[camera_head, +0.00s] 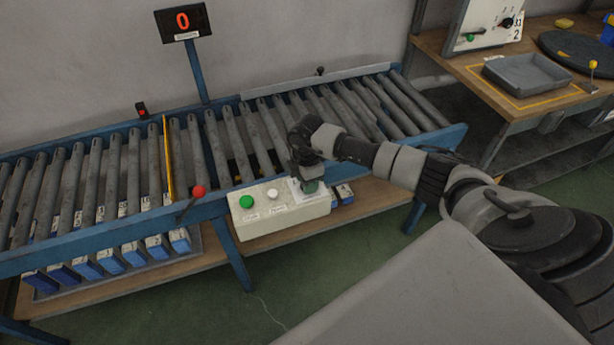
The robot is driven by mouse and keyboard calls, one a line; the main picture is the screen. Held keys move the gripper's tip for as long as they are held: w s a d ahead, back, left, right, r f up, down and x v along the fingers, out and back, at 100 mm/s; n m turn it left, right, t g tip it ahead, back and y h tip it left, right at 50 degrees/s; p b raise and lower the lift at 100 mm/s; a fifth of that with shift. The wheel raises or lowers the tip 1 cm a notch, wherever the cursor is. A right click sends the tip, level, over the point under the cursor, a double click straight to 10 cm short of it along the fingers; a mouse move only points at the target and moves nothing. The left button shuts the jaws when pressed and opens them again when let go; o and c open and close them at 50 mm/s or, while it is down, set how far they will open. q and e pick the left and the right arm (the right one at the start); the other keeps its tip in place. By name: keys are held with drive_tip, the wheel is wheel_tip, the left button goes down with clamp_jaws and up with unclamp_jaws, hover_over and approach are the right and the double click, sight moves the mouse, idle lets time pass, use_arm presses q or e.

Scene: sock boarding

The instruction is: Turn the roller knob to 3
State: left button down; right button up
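A cream control box (282,215) is fixed to the front of the roller conveyor, with a green button (246,202) and a white button (272,194) on top. My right gripper (309,186) points down over a pale plate (322,197) at the box's right end. The gripper covers what sits on that plate, so I cannot see a knob or its setting there. Whether the fingers are open or shut, or touch anything, cannot be made out. My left gripper is not in view.
The conveyor rollers (100,180) are empty, with a yellow bar (168,160) and a red-balled lever (198,191). A display (183,21) reads 0. Blue boxes (112,259) stand below. A bench (445,45) at right holds a grey tray (527,74) and a white panel (485,25).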

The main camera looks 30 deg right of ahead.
drive_tip(key=shift+m, duration=0.5)
drive_tip(key=o, duration=0.9)
drive_tip(key=shift+r, duration=0.1)
wheel_tip(320, 180, up, 11)
drive_tip(key=shift+f, duration=0.15)
